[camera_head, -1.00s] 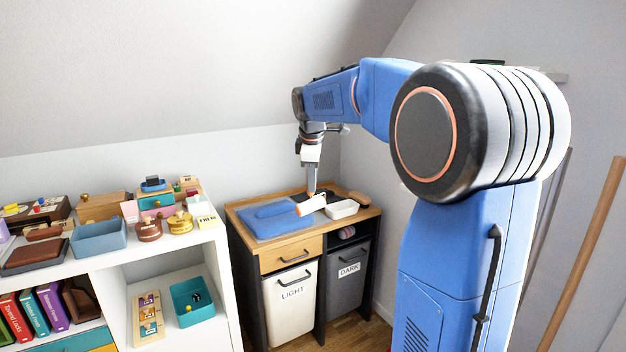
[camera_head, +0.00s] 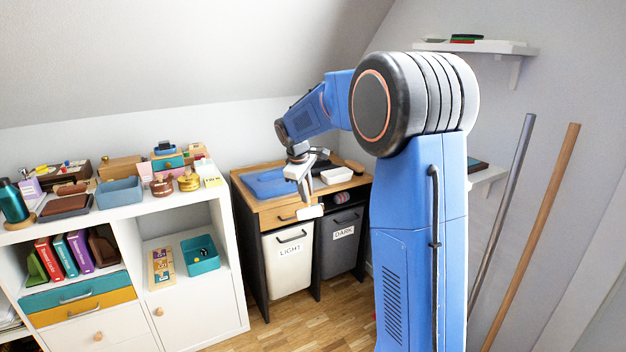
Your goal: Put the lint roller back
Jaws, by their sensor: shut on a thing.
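The lint roller (camera_head: 312,212) is a short white cylinder held in my gripper (camera_head: 305,201). My gripper points down and is shut on it, in front of the laundry cabinet's top edge, at about the height of the wooden drawer (camera_head: 272,219). The drawer has a dark handle and looks closed; the gripper and roller hide its right end. The roller's handle is mostly hidden by the fingers. Right of the roller, a dark open niche (camera_head: 357,195) in the cabinet holds a small grey and red rolled item (camera_head: 342,198).
The cabinet top carries a blue folded cloth (camera_head: 266,184), a white tray (camera_head: 336,175) and a wooden brush (camera_head: 355,166). Below are bins marked LIGHT (camera_head: 290,268) and DARK (camera_head: 343,248). A white shelf unit (camera_head: 226,215) stands left. Two poles (camera_head: 535,225) lean at the right.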

